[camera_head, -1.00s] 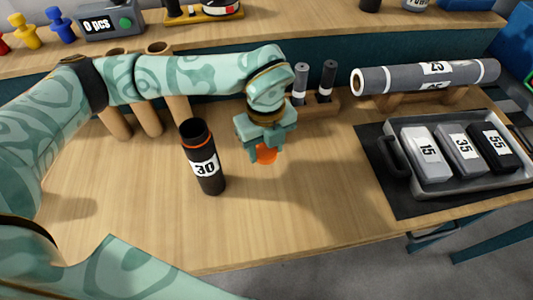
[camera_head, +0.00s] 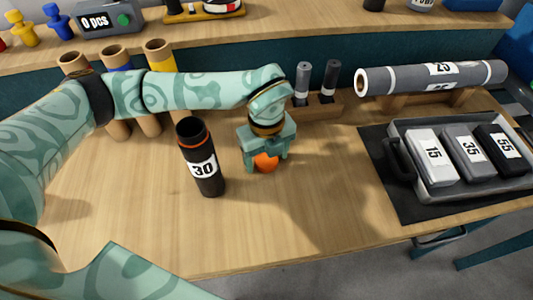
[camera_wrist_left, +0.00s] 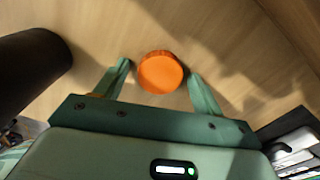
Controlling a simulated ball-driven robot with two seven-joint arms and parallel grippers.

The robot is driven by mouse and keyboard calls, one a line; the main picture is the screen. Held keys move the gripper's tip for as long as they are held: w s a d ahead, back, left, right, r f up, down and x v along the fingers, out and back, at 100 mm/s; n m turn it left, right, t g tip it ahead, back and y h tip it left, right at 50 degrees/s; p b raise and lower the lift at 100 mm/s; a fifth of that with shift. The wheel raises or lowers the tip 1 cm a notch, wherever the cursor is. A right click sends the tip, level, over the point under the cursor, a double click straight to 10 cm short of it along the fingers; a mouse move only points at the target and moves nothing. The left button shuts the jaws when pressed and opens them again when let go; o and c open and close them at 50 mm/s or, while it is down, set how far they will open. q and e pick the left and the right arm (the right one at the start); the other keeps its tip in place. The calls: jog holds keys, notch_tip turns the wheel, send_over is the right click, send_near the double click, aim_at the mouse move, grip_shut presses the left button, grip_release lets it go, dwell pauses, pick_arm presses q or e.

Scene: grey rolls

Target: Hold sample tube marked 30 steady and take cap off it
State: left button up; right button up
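The sample tube marked 30 (camera_head: 203,170) is dark and stands upright on the bench, its top open and uncapped, with an orange ring near the rim. Its dark side also shows in the left wrist view (camera_wrist_left: 28,68). An orange cap (camera_head: 266,162) appears to rest on the wood to the right of the tube; it also shows in the left wrist view (camera_wrist_left: 160,72). My left gripper (camera_head: 266,160) points down over the cap, open, with one finger on each side and small gaps. My right gripper is not in view.
A tray (camera_head: 400,160) with blocks marked 15, 35 and 55 lies at right. A grey roll (camera_head: 400,79) on wooden supports and a small rack (camera_head: 318,108) with two dark tubes stand behind. Cardboard tubes (camera_head: 115,55) stand at back left. The front middle is clear.

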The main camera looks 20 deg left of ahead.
aim_at(266, 160)
pick_arm(q)
notch_tip(266, 160, up, 12)
jog(key=p, duration=0.3)
jog(key=shift+r+p, duration=0.15)
jog(key=shift+p, duration=0.2)
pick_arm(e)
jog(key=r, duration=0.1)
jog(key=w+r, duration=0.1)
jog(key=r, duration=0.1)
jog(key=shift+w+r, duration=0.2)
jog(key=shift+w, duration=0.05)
pick_arm(q)
jog(key=shift+s, duration=0.1)
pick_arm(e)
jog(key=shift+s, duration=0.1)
